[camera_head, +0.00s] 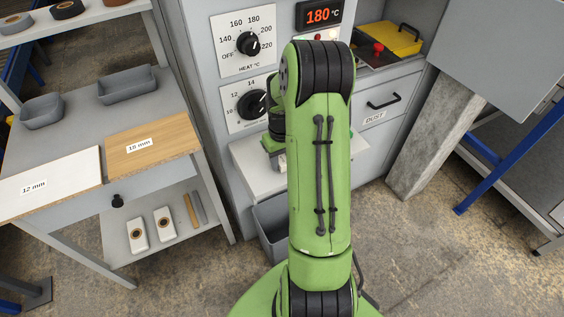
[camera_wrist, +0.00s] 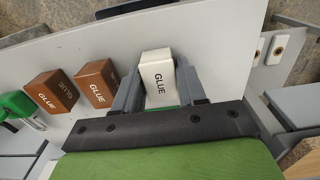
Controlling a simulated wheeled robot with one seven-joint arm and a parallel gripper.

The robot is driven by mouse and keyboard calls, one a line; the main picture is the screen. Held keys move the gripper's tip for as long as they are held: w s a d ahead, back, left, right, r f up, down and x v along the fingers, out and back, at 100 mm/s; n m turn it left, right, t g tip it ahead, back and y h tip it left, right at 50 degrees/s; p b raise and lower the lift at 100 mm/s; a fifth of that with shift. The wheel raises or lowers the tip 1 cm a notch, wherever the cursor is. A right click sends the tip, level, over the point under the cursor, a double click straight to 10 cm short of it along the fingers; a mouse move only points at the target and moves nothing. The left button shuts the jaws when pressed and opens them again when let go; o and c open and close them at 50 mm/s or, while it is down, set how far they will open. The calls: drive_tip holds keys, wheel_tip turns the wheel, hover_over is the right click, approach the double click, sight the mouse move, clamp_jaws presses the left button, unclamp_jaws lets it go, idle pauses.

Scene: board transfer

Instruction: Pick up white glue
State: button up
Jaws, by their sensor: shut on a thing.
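The white glue (camera_wrist: 158,77) is a white block marked GLUE, seen in the wrist view. My gripper (camera_wrist: 157,88) has one finger on each side of it and is shut on it. The block is over or on a light grey shelf surface (camera_wrist: 120,52); I cannot tell whether it touches the shelf. Two brown glue blocks, one nearer (camera_wrist: 97,83) and one farther left (camera_wrist: 52,91), stand to the left of my gripper. In the head view my green arm hides the glue and most of my gripper.
A green-handled tool (camera_wrist: 20,107) lies left of the brown blocks. In the head view, a grey machine has dials (camera_head: 249,43) and a 180 °C display (camera_head: 318,15). A table at left holds a white board (camera_head: 50,184), a wooden board (camera_head: 152,146) and grey bins (camera_head: 127,85).

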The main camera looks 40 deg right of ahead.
sight(282, 166)
drive_tip(key=shift+c, duration=0.8)
wheel_tip(282, 166, up, 10)
drive_tip(key=p, duration=0.2)
drive_tip(key=shift+p, duration=0.4)
